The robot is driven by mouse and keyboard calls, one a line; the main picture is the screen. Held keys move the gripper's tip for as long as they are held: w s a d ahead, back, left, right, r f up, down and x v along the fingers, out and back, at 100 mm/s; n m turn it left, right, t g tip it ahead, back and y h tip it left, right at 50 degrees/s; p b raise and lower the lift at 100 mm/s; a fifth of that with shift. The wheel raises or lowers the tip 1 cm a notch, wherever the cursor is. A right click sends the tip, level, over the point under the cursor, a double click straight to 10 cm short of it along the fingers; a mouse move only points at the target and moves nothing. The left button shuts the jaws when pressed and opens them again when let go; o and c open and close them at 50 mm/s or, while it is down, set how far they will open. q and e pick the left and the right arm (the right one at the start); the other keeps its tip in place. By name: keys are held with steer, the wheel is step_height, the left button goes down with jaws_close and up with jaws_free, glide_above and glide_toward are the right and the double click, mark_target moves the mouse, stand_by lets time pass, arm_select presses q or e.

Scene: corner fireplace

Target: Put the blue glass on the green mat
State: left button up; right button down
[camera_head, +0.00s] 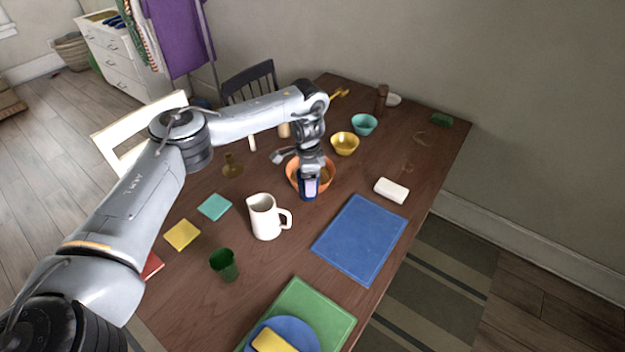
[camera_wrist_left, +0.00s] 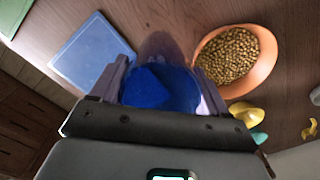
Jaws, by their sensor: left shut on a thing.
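My left gripper (camera_head: 310,178) is shut on the blue glass (camera_head: 307,196), at the front of the orange bowl in the head view. In the left wrist view the blue glass (camera_wrist_left: 160,88) sits between the two fingers of the gripper (camera_wrist_left: 163,78). I cannot tell whether its base touches the table. The green mat (camera_head: 338,317) lies at the near end of the table. A blue plate (camera_head: 303,333) with a yellow block (camera_head: 272,342) on it covers part of the mat; the mat's far and right parts are bare. My right gripper is not in view.
The orange bowl (camera_wrist_left: 268,58), holding small brown pieces, stands close beside the glass. A white block (camera_head: 391,190) lies at the right.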

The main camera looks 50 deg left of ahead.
arm_select(q)
steer(key=shift+a+f, duration=0.25)
steer(key=shift+f, duration=0.2)
steer(key=shift+s+a+f+b, duration=0.35)
steer(key=shift+a+f+b, duration=0.45)
steer(key=shift+a+f, duration=1)
steer(key=shift+s+a+f+b, duration=0.3)
steer(key=shift+a+f+b, duration=0.45)
steer(key=shift+a+f, duration=1.05)
steer(key=shift+s+a+f+b, duration=0.35)
steer(key=shift+a+f+b, duration=0.45)
steer(key=shift+a+f, duration=1)
steer(key=shift+a+r, duration=0.1)
steer(key=o, duration=1.2)
steer(key=shift+c, duration=0.2)
